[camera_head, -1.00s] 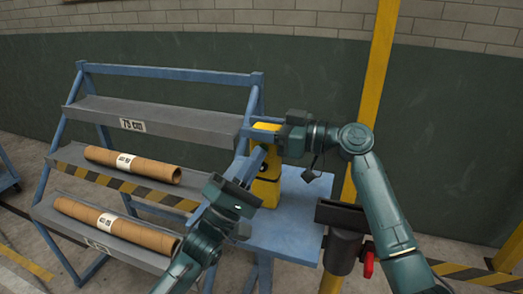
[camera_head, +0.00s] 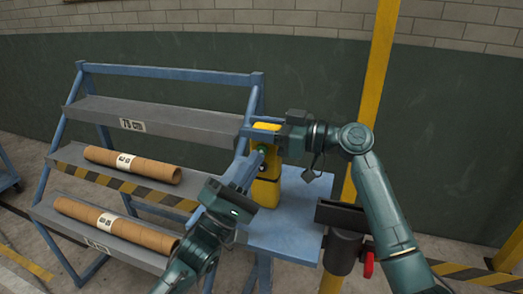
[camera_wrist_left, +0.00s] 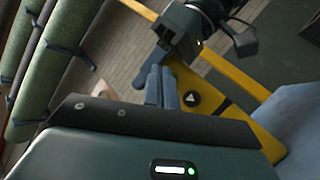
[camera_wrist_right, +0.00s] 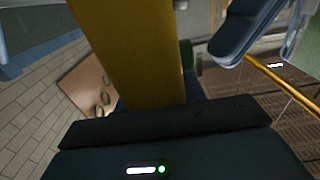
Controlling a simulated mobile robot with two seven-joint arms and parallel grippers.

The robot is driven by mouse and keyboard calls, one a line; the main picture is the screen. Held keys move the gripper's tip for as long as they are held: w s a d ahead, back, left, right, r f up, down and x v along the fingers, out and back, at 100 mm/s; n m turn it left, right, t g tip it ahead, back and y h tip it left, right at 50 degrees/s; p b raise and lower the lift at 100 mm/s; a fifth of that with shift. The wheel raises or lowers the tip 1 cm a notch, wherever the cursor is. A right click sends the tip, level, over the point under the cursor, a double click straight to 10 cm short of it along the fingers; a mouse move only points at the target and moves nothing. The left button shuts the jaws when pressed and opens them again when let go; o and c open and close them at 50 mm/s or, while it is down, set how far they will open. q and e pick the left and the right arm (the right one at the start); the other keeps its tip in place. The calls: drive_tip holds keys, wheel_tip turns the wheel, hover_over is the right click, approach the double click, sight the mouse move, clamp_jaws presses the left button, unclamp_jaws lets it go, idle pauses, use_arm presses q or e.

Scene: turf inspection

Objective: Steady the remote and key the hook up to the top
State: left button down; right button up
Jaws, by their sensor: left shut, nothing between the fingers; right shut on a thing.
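The remote (camera_head: 266,188) is a yellow box with round buttons, upright on the blue table (camera_head: 290,225). A green button shows near its top. My right gripper (camera_head: 268,130) is shut on the remote's upper end. In the right wrist view the remote (camera_wrist_right: 130,50) fills the space past the fingers. My left gripper (camera_head: 254,162) is shut and empty, its tips close in front of the remote's buttons. In the left wrist view an arrow button (camera_wrist_left: 191,98) shows beside the fingers; I cannot tell whether they touch a button. I cannot make out the hook.
A blue rack (camera_head: 165,69) at the left carries brown tubes (camera_head: 132,164) on its lower shelves; its top shelf (camera_head: 160,115) is empty. A yellow post (camera_head: 375,60) and a dark holder with a red part (camera_head: 368,265) stand at the right. Strapped green rolls (camera_wrist_left: 55,60) show in the left wrist view.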

use_arm(q)
drive_tip(key=shift+s, duration=0.1)
drive_tip(key=shift+s+a, duration=0.25)
drive_tip(key=shift+s, duration=0.55)
drive_tip(key=shift+s+a, duration=0.3)
drive_tip(key=shift+s, duration=0.5)
drive_tip(key=shift+s+a, duration=0.25)
drive_tip(key=shift+s, duration=0.55)
use_arm(e)
drive_tip(key=o, duration=1.2)
drive_tip(key=shift+o, duration=0.2)
